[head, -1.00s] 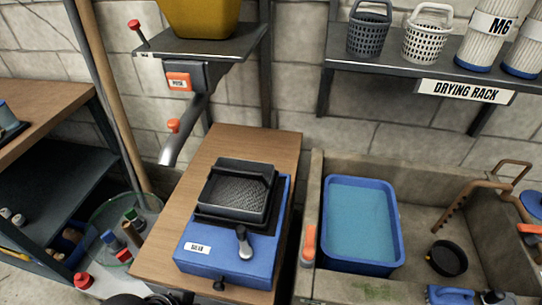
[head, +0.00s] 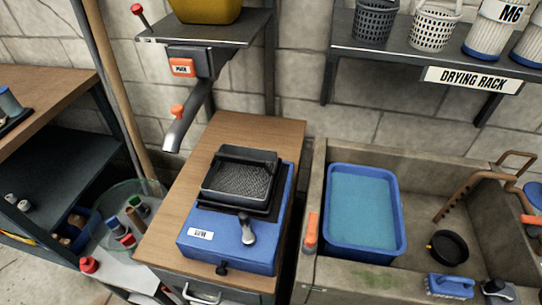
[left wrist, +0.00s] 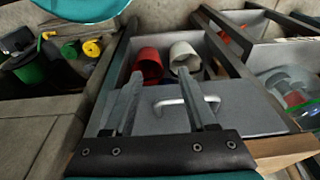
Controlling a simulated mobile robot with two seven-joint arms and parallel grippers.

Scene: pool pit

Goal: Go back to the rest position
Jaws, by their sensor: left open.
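My left gripper (left wrist: 160,74) shows in the left wrist view, open, its two metal fingers apart with nothing between them. Beyond the fingers is a grey drawer front (left wrist: 235,108) with a silver handle (left wrist: 187,101). I cannot tell whether the fingers touch it. Behind that front, an open drawer holds a red cup (left wrist: 148,64) and a whitish cup (left wrist: 184,57). In the head view neither gripper shows. A silver handle (head: 202,297) shows at the bottom edge, below the wooden cabinet top (head: 235,128).
A blue machine (head: 232,243) with a black tray (head: 238,178) stands on the cabinet. To its right, a stone sink (head: 425,160) holds a blue basin (head: 333,235), a black dish (head: 448,247) and a blue brush (head: 448,286). A transparent bin (head: 100,225) stands left. The drying rack (head: 400,55) hangs above.

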